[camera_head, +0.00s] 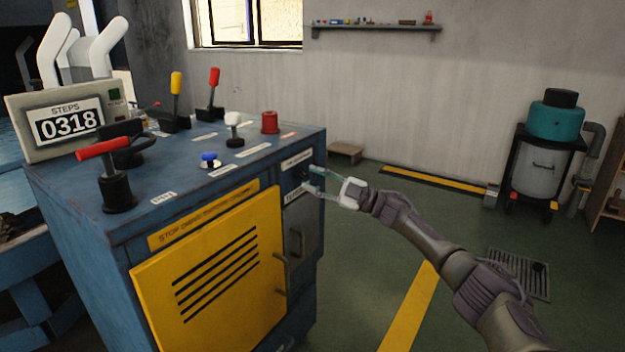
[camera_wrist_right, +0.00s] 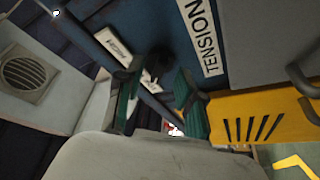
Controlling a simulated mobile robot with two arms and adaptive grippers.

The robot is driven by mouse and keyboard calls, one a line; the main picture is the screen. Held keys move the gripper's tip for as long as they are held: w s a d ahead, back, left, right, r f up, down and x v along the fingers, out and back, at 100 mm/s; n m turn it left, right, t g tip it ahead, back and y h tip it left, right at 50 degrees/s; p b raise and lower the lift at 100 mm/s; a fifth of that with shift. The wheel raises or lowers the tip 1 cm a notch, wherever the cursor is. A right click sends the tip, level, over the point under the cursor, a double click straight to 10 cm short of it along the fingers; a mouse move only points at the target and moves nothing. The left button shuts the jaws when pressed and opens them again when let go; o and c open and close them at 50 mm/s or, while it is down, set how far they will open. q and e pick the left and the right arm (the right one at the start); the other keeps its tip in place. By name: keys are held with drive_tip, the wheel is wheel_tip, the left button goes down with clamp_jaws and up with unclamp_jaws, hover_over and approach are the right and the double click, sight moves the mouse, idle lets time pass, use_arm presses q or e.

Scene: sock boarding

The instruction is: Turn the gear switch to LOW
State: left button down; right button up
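The right gripper (camera_head: 315,182) is at the upper front of the blue console (camera_head: 300,138), near its right corner. Its two teal fingers are spread apart. In the right wrist view, the right gripper (camera_wrist_right: 157,85) has a dark round knob (camera_wrist_right: 160,62) just beyond and between its fingertips; contact cannot be told. The knob sits between a TENSION label (camera_wrist_right: 202,38) and a smaller white label (camera_wrist_right: 112,46), whose text I cannot read. I cannot confirm that this knob is the gear switch, and its setting is not legible. My left gripper is not in view.
The console top carries a red-handled lever (camera_head: 105,150), yellow (camera_head: 176,84) and red (camera_head: 214,78) levers, a white knob (camera_head: 233,120), a blue button (camera_head: 209,157) and a counter reading 0318 (camera_head: 70,124). A yellow panel (camera_head: 215,270) covers the front.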

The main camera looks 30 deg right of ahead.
drive_tip(key=v, duration=1.1)
